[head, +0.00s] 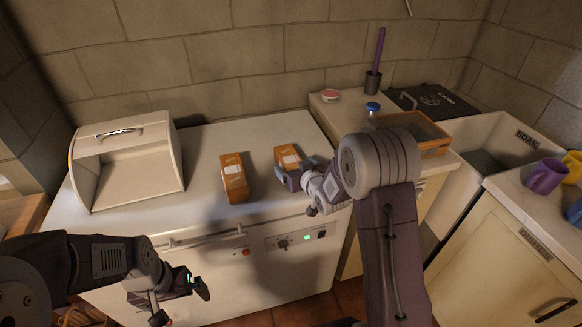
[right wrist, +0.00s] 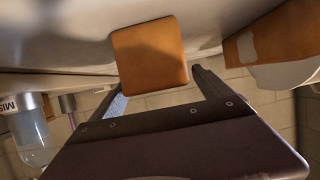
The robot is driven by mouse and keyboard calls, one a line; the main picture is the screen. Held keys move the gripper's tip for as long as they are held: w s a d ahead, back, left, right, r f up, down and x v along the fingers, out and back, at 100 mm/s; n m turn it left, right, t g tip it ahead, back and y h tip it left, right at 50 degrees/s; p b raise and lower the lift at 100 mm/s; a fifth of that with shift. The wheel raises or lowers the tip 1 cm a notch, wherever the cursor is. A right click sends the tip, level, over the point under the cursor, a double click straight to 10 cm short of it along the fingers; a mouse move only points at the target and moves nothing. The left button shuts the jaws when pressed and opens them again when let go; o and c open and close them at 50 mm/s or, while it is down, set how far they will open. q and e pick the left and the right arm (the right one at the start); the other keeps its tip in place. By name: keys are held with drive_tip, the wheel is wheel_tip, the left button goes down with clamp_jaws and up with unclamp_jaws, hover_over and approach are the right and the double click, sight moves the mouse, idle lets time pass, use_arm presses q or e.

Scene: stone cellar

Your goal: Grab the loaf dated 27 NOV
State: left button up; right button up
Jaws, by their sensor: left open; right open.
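Two orange-brown wrapped loaves with pale labels lie on the white worktop; I cannot read a date on either. The left loaf (head: 234,180) lies apart from both grippers. The right loaf (head: 286,155) has my right gripper (head: 294,180) at its near end, partly covering it. In the right wrist view, this loaf (right wrist: 150,55) shows its plain end at the open fingers; I cannot tell whether they touch it. The other loaf (right wrist: 245,45) is at the right edge there. My left gripper (head: 182,302) is open and empty, low in front of the worktop.
A cream bread bin (head: 125,165) stands open at the worktop's left. To the right are a wooden-framed box (head: 425,132), a sink (head: 487,160), a purple mug (head: 545,176) and small jars. The worktop (head: 205,140) behind the left loaf is clear.

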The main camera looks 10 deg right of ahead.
drive_tip(key=shift+x, duration=0.9)
drive_tip(key=shift+s, duration=0.15)
drive_tip(key=c, duration=1.7)
drive_tip(key=shift+o, duration=0.2)
drive_tip(key=shift+r, duration=0.1)
wheel_tip(320, 180, up, 15)
drive_tip(key=p, duration=0.4)
wheel_tip(320, 180, up, 13)
drive_tip(key=p, duration=0.7)
hover_over(294, 163)
drive_tip(key=shift+s+a, duration=0.1)
